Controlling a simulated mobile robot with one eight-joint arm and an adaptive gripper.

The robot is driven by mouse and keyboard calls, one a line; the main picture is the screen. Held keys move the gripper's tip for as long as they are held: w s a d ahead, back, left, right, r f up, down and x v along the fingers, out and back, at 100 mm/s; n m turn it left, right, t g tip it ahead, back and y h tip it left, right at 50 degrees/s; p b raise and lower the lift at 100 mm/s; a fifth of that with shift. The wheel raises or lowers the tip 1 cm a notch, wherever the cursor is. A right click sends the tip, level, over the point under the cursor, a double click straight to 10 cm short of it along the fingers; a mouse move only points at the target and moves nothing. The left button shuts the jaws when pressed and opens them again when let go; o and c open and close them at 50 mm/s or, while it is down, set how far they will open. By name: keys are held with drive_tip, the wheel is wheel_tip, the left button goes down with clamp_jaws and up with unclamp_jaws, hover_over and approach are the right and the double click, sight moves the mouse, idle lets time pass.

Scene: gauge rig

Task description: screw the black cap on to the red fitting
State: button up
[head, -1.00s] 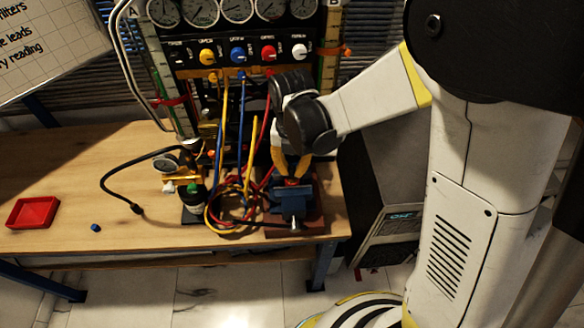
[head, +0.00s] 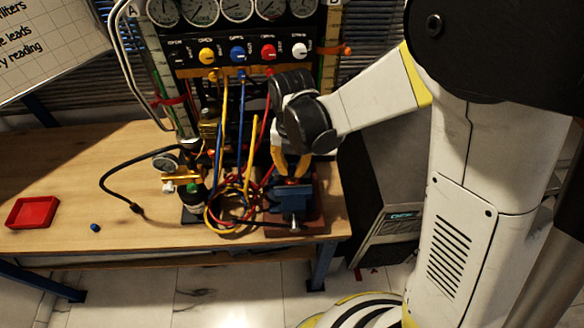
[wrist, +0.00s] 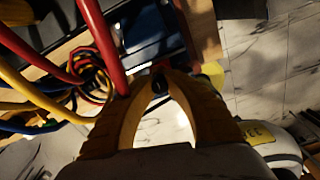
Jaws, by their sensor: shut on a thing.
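My gripper (head: 291,176) points down above the blue vise (head: 291,194) at the right end of the bench, its orange fingers drawn together at the tips. In the wrist view, the fingertips (wrist: 158,78) are closed on a small dark piece, the black cap (wrist: 158,84). The blue vise body also shows in the wrist view (wrist: 150,35), just beyond the fingertips. I cannot make out the red fitting clearly; the fingers and shadow cover the spot above the vise jaws. Whether the cap touches it cannot be told.
Coiled red, yellow and blue hoses (head: 227,211) lie left of the vise; a red hose (wrist: 101,45) passes close to my finger. A small gauge assembly (head: 180,178), blue cap (head: 95,228) and red tray (head: 33,212) stand further left. The gauge panel (head: 240,45) rises behind.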

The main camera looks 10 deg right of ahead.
idle(0.3)
drive_tip(key=m+b, duration=0.1)
drive_tip(key=m, duration=0.4)
drive_tip(key=shift+m, duration=0.4)
drive_tip(key=m+b, duration=0.1)
drive_tip(key=m, duration=0.3)
drive_tip(key=shift+m, duration=0.3)
drive_tip(key=shift+m, duration=1)
drive_tip(key=m, duration=0.3)
drive_tip(key=shift+b, duration=0.3)
